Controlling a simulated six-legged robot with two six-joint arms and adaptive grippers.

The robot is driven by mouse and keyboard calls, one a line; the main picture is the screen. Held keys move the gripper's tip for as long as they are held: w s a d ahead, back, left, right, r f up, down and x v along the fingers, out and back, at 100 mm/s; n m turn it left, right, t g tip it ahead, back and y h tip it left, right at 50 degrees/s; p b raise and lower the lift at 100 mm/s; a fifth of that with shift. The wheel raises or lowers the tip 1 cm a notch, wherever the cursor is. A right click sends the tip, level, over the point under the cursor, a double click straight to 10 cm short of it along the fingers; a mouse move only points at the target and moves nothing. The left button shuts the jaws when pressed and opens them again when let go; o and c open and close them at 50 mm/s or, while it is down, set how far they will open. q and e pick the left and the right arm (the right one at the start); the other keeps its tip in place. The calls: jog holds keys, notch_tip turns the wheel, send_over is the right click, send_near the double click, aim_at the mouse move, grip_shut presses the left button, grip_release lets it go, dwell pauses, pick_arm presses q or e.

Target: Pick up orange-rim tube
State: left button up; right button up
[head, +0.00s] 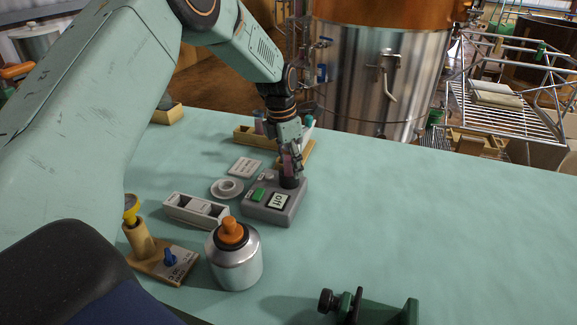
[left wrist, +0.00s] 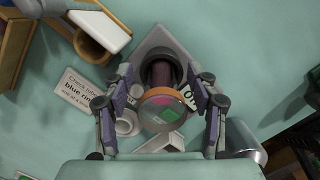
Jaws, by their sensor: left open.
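The orange-rim tube (left wrist: 160,99) shows in the left wrist view, its round mouth towards the camera, with green and pink seen through it. It appears to stand in the dark round socket (head: 290,180) of a grey device (head: 273,206) with a green button and a small display. My left gripper (head: 291,160) points down over that socket. In the left wrist view its two purple-padded fingers are open on either side of the tube, with gaps visible between pads and rim. In the head view the fingers largely hide the tube. My right gripper is not in view.
Near the device are a white ring-shaped dish (head: 227,188), a printed card (head: 245,167), a pale slotted rack (head: 195,210) and a metal bottle with an orange cap (head: 235,262). Tan trays (head: 258,138) stand behind. A dark green object (head: 405,312) is at the front. The table's right side is clear.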

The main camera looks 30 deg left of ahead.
pick_arm(q)
jog(key=shift+d+r, duration=0.15)
jog(key=shift+d, duration=0.1)
jog(key=shift+c, duration=1.2)
jog(key=shift+a, duration=0.2)
jog(key=c, duration=0.6)
jog(key=shift+d, duration=0.15)
grip_shut()
jog(key=shift+r, duration=0.1)
